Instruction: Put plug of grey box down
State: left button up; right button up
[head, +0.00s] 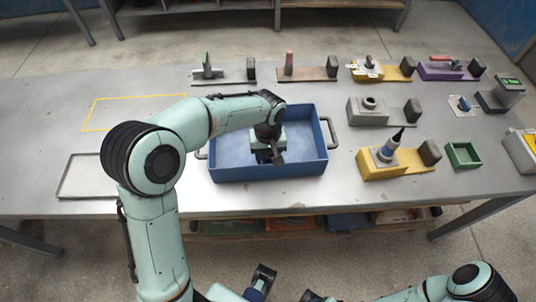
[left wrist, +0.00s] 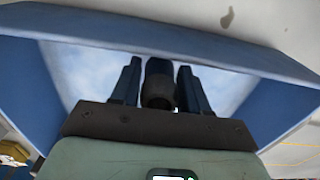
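The blue tray (head: 228,172) stands near the middle of the table. My left gripper (head: 272,155) is low inside it, pointing down. In the left wrist view a dark, round-ended plug (left wrist: 160,85) sits between the two fingers of my left gripper (left wrist: 158,92), which look closed on it. Whether the plug touches the tray floor is hidden. The grey box (head: 368,113) stands right of the tray, with a dark ring-shaped opening on top and no plug standing in it. My right arm shows at the bottom edge, its gripper not clearly readable.
Right of the tray stand a yellow box (head: 383,165) with an upright plug and a small green tray (head: 463,154). Several boards with fixtures line the back. A flat grey tray (head: 88,178) and a yellow outlined area (head: 135,112) lie at left, both empty.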

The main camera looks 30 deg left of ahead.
pick_arm(q)
jog(key=o, duration=0.3)
notch_tip(320, 180, up, 12)
jog(key=shift+r+p, duration=0.2)
jog(key=shift+p, duration=0.85)
jog(key=shift+s, duration=0.1)
